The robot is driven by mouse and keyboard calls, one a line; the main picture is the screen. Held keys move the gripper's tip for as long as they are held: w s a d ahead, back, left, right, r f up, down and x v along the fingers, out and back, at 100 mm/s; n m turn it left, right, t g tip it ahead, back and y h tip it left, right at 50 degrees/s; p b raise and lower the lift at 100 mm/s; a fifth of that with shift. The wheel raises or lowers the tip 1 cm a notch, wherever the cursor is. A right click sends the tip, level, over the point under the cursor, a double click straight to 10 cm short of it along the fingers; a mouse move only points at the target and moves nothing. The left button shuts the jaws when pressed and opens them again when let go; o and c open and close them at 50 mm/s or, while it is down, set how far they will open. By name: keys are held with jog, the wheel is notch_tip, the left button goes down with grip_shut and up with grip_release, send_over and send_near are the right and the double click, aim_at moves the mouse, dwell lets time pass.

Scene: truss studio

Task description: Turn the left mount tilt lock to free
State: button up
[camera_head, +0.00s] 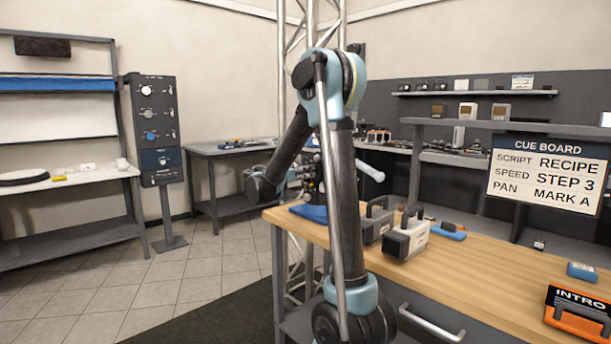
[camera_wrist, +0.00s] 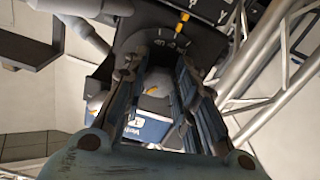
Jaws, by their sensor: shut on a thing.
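In the wrist view, the two fingers of my gripper (camera_wrist: 158,72) stand on both sides of a grey rounded knob with a yellow mark (camera_wrist: 156,89), which I take for the left mount tilt lock. The gripper is shut on it. Just beyond is a dark plate (camera_wrist: 165,32) with yellow marks and small lettering that I cannot read. In the head view, my gripper (camera_head: 304,174) is at the mount, at the left end of the wooden bench. The mount is mostly hidden behind my arm. A white handle (camera_head: 370,172) sticks out to the right.
The wooden bench (camera_head: 490,277) carries a grey and white case (camera_head: 406,240) close to my arm. A cue board (camera_head: 545,176) reads RECIPE, STEP 3, MARK A. A metal truss (camera_head: 292,35) rises behind my arm. A knob panel (camera_head: 153,125) stands left. The tiled floor is clear.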

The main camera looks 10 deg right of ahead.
jog(key=n, duration=0.8)
jog(key=shift+r, duration=0.1)
jog(key=n, duration=0.4)
jog(key=shift+n, duration=0.3)
jog(key=shift+s+r+n, duration=0.1)
jog(key=shift+n, duration=1.7)
jog(key=o, duration=1)
jog(key=shift+o, duration=0.2)
jog(key=v, duration=1.2)
